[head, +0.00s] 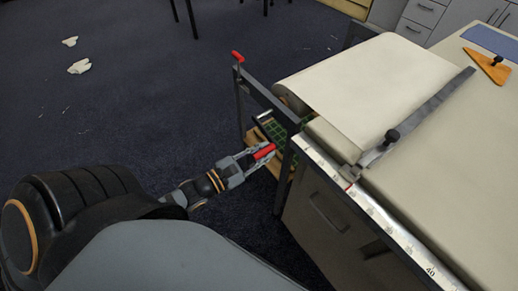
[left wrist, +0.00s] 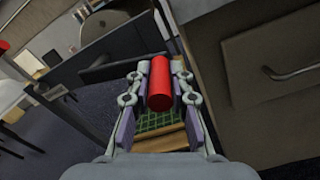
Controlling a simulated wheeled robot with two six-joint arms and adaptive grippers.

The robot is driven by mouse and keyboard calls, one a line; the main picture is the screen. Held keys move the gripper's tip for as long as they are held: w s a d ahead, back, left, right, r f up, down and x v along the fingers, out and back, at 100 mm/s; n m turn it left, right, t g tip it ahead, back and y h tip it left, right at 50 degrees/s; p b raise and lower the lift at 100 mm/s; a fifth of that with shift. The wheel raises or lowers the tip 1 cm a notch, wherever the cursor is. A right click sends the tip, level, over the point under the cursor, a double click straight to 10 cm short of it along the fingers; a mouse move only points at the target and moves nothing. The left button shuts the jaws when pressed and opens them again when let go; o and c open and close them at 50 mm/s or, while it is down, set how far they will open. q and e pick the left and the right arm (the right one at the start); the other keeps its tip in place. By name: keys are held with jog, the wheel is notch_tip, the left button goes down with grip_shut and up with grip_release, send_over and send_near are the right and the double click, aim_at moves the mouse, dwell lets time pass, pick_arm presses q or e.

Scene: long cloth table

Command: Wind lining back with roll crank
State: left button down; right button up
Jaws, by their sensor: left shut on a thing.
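The red crank handle (head: 266,151) sits below the left end of the table, beside the roll frame. My left gripper (head: 259,155) is shut on this handle. In the left wrist view the red handle (left wrist: 160,86) lies between the two fingers (left wrist: 159,78). The pale lining (head: 370,72) lies flat on the table and runs over its left end to the roll (head: 289,98), which is mostly hidden below the sheet. My right gripper is not in view.
A metal bar with a dark knob (head: 392,136) lies across the lining's edge. A ruler strip (head: 385,217) runs along the near table edge. A post with a red top (head: 238,57) stands at the frame's far corner. Drawers (head: 335,215) are under the table. Floor at left has scattered scraps.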

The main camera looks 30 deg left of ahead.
pick_arm(q)
jog(key=shift+d+r, duration=0.1)
jog(key=shift+r, duration=0.25)
jog(key=shift+r+n, duration=0.15)
jog(key=shift+n, duration=0.15)
